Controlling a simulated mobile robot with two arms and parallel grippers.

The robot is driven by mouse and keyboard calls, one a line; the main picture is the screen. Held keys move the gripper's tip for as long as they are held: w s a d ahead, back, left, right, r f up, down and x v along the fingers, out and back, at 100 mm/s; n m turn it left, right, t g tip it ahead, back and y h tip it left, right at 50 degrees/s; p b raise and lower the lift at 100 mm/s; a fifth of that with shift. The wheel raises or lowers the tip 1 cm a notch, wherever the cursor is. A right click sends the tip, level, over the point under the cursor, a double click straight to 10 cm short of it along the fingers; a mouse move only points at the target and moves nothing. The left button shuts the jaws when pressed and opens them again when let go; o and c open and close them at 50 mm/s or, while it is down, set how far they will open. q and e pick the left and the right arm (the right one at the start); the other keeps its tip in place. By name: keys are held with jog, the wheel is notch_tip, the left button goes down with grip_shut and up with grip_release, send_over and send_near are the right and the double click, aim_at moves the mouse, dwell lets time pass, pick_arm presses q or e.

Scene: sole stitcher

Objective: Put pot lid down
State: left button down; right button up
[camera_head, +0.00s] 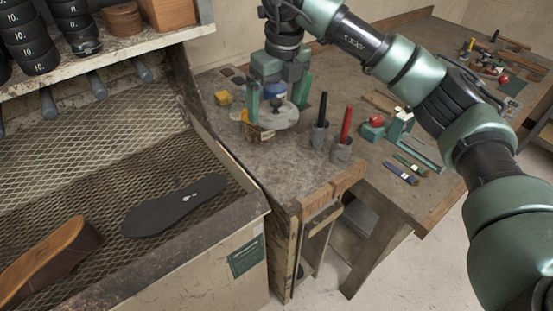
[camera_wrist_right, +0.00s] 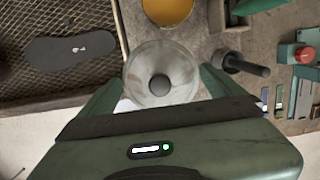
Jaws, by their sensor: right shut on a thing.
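The pot lid (camera_wrist_right: 147,60) is a round, pale grey disc with a dark knob at its centre. In the head view the lid (camera_head: 287,117) shows below my right gripper (camera_head: 278,97), over the workbench. My right gripper is shut on the lid, with a green finger at either side in the right wrist view (camera_wrist_right: 162,88). The pot (camera_head: 258,134) stands on the bench beside the lid, partly covered by it. In the wrist view the open pot (camera_wrist_right: 168,9) shows yellow contents at the top edge. I cannot tell whether the lid touches the bench. My left gripper is out of view.
Two grey holders with a black-handled tool (camera_head: 320,130) and a red-handled tool (camera_head: 345,128) stand right of the lid. Brushes (camera_head: 402,172) lie farther right. A mesh-floored bin with a dark sole (camera_head: 170,208) is at left. Bare bench (camera_head: 285,165) lies in front of the lid.

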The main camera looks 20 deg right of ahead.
aim_at(277, 112)
notch_tip(277, 112, down, 5)
jog(key=shift+s+r+p, duration=0.1)
jog(key=shift+p, duration=0.45)
notch_tip(277, 112, down, 6)
jog(key=shift+f+p, duration=0.25)
jog(key=shift+p, duration=0.5)
notch_tip(277, 112, down, 4)
jog(key=shift+a+p, duration=0.1)
jog(key=shift+p, duration=0.5)
jog(key=shift+f+b, duration=0.3)
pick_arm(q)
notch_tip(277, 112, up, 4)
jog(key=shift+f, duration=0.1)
pick_arm(e)
jog(key=o, duration=1)
jog(key=shift+c, duration=0.2)
jog(key=shift+r, duration=0.15)
